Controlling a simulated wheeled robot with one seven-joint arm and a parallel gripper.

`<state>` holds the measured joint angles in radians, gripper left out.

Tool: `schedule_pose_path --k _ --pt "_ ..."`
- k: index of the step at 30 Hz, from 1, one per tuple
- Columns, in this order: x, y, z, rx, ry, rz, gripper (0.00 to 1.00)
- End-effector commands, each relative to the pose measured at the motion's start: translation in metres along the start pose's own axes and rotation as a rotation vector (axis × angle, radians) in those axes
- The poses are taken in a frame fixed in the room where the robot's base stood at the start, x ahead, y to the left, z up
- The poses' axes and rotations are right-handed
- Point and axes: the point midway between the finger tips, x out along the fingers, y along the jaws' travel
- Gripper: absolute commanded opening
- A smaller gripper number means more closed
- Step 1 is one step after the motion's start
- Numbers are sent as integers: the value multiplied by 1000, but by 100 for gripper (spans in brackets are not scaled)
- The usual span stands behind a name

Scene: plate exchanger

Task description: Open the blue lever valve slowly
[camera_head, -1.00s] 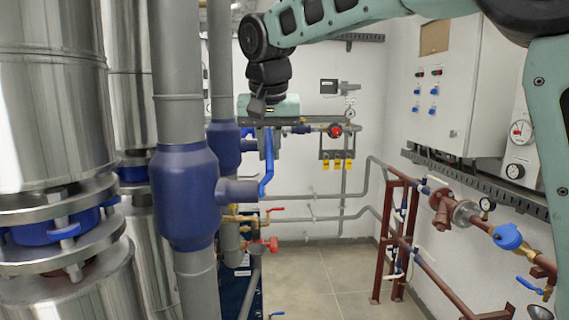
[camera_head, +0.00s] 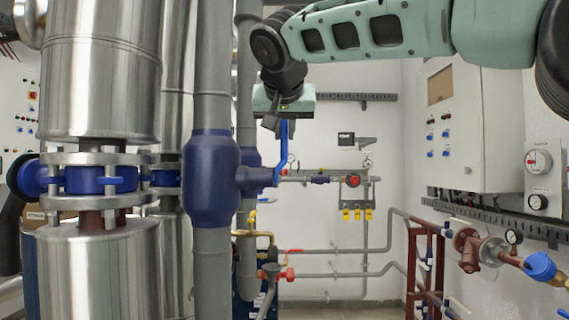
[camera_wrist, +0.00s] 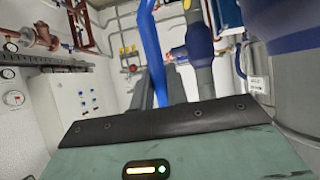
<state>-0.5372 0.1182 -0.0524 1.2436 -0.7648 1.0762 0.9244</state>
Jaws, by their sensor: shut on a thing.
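The blue lever (camera_head: 283,148) rises from the stub at the right of the dark blue valve body (camera_head: 212,180) on a grey vertical pipe. It stands nearly upright, with a bend near its lower end. My gripper (camera_head: 279,122) is at the lever's upper end, reaching down from above, and is shut on it. In the wrist view the lever (camera_wrist: 150,40) runs up out of the picture beside the dark fingers (camera_wrist: 164,88). The exact contact is partly hidden by the gripper body.
Large steel-clad pipes (camera_head: 98,90) stand close on the left. A grey control cabinet (camera_head: 467,130) is on the right wall, above red pipework (camera_head: 425,245). A small red-handled valve (camera_head: 290,274) sits below the lever. There is open space between the lever and the cabinet.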

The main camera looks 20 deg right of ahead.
Motion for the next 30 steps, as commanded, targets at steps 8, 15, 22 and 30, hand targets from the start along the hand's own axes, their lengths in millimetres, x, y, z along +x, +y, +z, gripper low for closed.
schedule_pose_path --k 8,15,22,30 --pt "-13 0 13 3 150 -6 0" --pt "-21 0 14 2 230 -4 0" --pt "-26 0 14 2 264 -3 0" --pt "-27 0 13 1 269 -2 0"
